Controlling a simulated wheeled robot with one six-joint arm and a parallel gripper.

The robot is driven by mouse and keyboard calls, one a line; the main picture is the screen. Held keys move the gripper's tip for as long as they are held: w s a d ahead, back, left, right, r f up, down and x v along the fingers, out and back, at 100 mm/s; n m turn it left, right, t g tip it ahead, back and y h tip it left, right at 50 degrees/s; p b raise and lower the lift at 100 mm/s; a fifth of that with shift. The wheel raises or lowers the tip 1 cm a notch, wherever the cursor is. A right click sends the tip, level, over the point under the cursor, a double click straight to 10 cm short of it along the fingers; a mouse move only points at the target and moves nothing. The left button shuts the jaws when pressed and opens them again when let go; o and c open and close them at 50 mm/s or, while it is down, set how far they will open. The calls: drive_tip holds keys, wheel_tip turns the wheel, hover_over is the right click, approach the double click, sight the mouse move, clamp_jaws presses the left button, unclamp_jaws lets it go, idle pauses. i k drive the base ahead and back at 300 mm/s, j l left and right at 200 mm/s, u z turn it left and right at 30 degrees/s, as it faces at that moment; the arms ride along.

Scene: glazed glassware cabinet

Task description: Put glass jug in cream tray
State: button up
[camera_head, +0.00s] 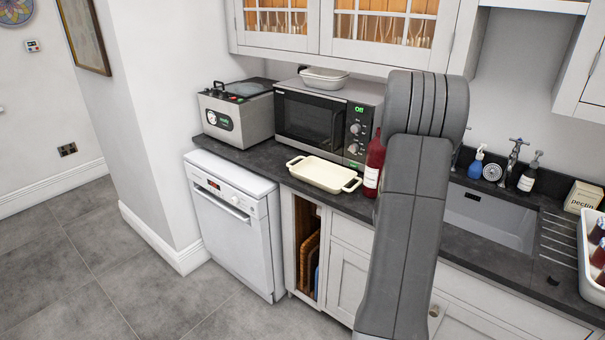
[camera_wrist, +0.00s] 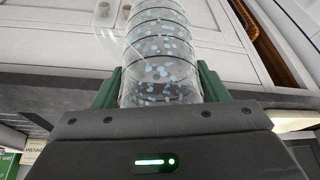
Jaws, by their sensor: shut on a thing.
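The glass jug (camera_wrist: 160,60) is clear with pale blue dots and dark rings, and it fills the upper middle of the wrist view. A faint clear loop, perhaps its handle, shows at its left. My gripper (camera_wrist: 158,88) is shut on the jug, with a green finger on each side of it. The cream tray (camera_head: 323,174) lies on the dark counter in front of the microwave in the head view and looks empty. My arm stands right of the tray there; my gripper and the jug are hidden in that view.
A dark red bottle (camera_head: 374,165) stands just right of the tray. The microwave (camera_head: 325,120) is behind it, and a grey appliance (camera_head: 238,112) stands at left. Glazed wall cabinets (camera_head: 340,25) hang above. The sink (camera_head: 490,215) is right of my arm.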

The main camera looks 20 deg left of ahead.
sight(320, 179)
drive_tip(key=i+j+u, duration=0.1)
drive_tip(key=j, duration=0.25)
drive_tip(key=i+j+u, duration=0.1)
drive_tip(key=j, duration=0.25)
drive_tip(key=i+j, duration=0.15)
drive_tip(key=j, duration=0.2)
drive_tip(key=i+j+u, duration=0.15)
drive_tip(key=j, duration=0.2)
